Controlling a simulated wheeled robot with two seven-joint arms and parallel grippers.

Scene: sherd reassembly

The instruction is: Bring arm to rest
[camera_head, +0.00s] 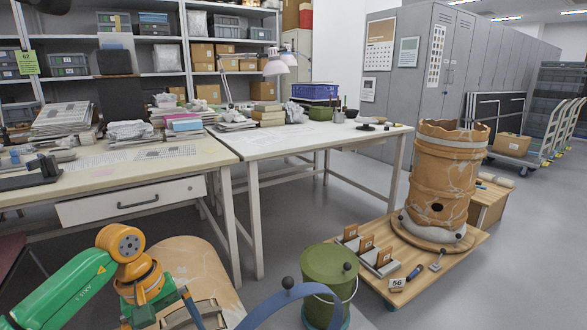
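My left arm, green with orange joints, enters at the lower left, bends at an orange joint and runs down to the bottom edge. Its gripper does not clearly show. My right arm and gripper are not in view. A tall brown jar (438,178) with pale seams, a jagged rim and a dark hole low in its wall stands upright at the right. It rests on a pale ring on a low wooden board (462,247). Several small brown sherds (367,243) stand in grey holders in front of it.
A green lidded bucket (329,268) and a blue curved bar (265,306) are at bottom centre. A tan surface (195,262) lies beside my arm. A white table (290,139) and a drawer desk (150,168) stand behind. Grey floor (300,225) is clear between.

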